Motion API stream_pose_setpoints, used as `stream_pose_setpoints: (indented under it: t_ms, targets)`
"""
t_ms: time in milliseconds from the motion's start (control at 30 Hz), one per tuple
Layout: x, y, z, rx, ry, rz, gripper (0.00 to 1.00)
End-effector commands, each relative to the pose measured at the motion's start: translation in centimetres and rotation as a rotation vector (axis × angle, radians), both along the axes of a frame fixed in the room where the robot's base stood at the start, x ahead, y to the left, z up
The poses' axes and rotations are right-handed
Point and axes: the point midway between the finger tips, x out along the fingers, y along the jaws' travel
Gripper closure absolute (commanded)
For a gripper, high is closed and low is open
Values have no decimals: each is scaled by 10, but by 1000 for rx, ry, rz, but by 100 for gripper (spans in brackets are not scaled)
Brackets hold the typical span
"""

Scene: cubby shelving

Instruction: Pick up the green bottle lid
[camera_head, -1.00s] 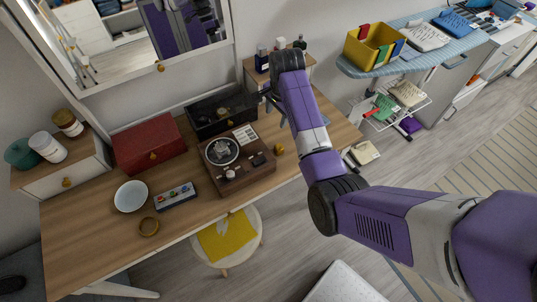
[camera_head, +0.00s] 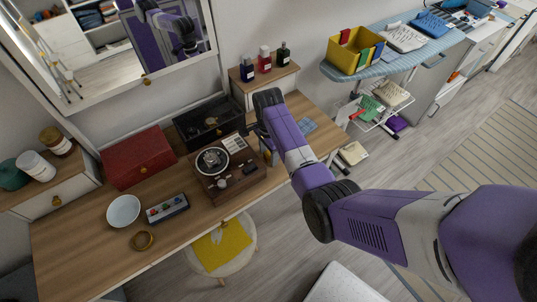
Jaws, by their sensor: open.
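A dark green bottle (camera_head: 283,54) with a dark top stands upright on the small wooden shelf at the back, right of a red bottle (camera_head: 265,60) and a dark blue bottle (camera_head: 247,70). A separate green lid is not clearly visible. My gripper (camera_head: 252,131) is small in the view, over the desk near the turntable's right back corner, below and in front of the bottles. It is open, and I see nothing held in it. My wrist and arm partly hide the fingers and the desk behind them.
A small gold object (camera_head: 267,158) is near my gripper. A mirror (camera_head: 95,45) stands behind. A green jar (camera_head: 12,175) sits at far left.

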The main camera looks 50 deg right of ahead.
Motion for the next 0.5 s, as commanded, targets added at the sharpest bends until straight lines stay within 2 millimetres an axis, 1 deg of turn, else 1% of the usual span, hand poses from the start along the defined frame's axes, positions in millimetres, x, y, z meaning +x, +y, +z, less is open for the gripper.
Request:
stream_pose_setpoints:
  t_ms: [200, 267, 400, 500]
  targets:
    - [0, 0, -1, -1, -2, 0, 46]
    - [0, 0, -1, -1, -2, 0, 56]
    - [0, 0, -1, 0, -1, 0, 84]
    - [0, 0, -1, 0, -1, 0, 100]
